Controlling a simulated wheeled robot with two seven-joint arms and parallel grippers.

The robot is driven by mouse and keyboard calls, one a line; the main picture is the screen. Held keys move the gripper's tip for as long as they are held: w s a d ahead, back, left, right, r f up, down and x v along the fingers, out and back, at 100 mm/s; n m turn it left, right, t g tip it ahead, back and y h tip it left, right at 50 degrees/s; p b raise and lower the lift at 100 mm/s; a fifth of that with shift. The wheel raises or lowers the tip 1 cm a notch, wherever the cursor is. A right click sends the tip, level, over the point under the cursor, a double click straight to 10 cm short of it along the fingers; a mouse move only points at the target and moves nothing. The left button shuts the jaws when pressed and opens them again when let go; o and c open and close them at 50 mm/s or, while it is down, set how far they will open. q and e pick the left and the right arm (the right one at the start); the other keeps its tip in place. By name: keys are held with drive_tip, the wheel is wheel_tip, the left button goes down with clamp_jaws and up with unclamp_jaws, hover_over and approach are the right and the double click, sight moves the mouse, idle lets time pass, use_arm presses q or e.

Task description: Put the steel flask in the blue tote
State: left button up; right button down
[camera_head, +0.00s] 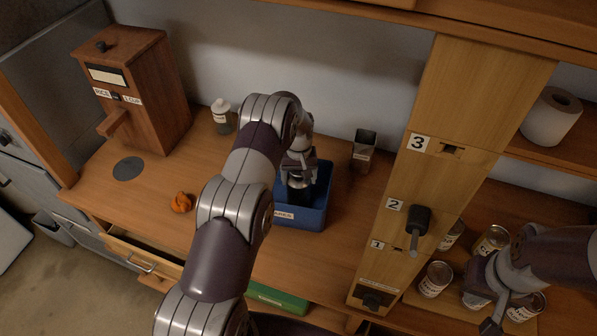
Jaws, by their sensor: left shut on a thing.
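The blue tote (316,218) stands on the wooden counter in the middle of the head view, with a white label on its front. My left gripper (299,183) points down into the tote's opening. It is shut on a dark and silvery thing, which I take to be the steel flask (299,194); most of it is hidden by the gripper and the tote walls. I cannot tell whether it touches the tote floor. My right gripper (490,315) is at the lower right by the cans, its fingers partly out of clear view.
A wooden dispenser (135,90) stands at the left, with a white bottle (222,117) beside it. An orange lump (181,203) lies on the counter. A metal tin (364,150) stands right of the tote, before a numbered wooden column (430,150). Several cans (435,279) stand at right.

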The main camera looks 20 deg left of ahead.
use_arm(q)
drive_tip(key=shift+w+f, duration=0.1)
drive_tip(key=shift+w, duration=0.05)
drive_tip(key=shift+s+b, duration=0.25)
drive_tip(key=shift+b, duration=0.05)
drive_tip(key=o, duration=1.5)
drive_tip(key=shift+f, duration=0.1)
drive_tip(key=o, duration=0.3)
drive_tip(key=shift+w, duration=0.1)
